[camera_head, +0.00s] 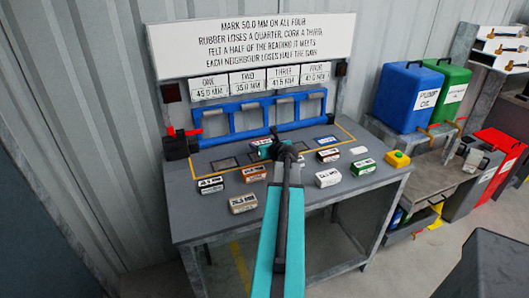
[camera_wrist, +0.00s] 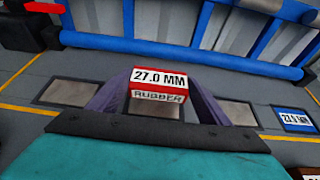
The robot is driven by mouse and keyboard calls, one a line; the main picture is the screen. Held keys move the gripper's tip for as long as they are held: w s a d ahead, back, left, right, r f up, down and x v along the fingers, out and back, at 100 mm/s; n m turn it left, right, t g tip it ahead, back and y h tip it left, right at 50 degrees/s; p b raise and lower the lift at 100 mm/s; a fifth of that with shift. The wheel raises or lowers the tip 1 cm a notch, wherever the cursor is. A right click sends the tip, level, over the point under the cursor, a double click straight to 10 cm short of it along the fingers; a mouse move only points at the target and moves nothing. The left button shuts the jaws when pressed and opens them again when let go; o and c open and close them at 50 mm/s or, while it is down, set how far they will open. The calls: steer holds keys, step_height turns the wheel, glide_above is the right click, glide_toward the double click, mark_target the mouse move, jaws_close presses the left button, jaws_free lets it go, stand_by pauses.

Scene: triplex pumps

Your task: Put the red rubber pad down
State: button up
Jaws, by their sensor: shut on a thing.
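The red rubber pad (camera_wrist: 160,86) is a small block with a white label reading 27.0 MM RUBBER. In the wrist view it sits between the two fingers of my gripper (camera_wrist: 157,105), which is shut on it. In the head view my gripper (camera_head: 276,146) is over the back middle of the grey table (camera_head: 310,222), in front of the blue frame; there the pad is mostly hidden by the gripper. I cannot tell whether the pad touches the table. Dark square plates (camera_wrist: 67,93) lie on the table to the left and right (camera_wrist: 238,113) of the pad.
A blue frame (camera_head: 262,111) with several uprights stands behind the plates. Several labelled blocks, including a cream-topped one (camera_head: 243,202) and a green one (camera_head: 363,166), lie near the front and right. A yellow object (camera_head: 397,159) stands at the right edge. A sign (camera_head: 256,41) hangs above.

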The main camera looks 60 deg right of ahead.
steer(key=shift+f, duration=0.15)
steer(key=shift+f, duration=1.85)
steer(key=shift+f, duration=0.15)
steer(key=o, duration=1.1)
steer(key=shift+o, duration=0.2)
steer(key=shift+r, duration=0.2)
steer(key=shift+b+v, duration=0.65)
steer(key=shift+v, duration=4.8)
steer(key=shift+s+a, duration=0.3)
steer(key=shift+s, duration=0.05)
steer(key=shift+r, duration=0.1)
steer(key=shift+d, duration=0.1)
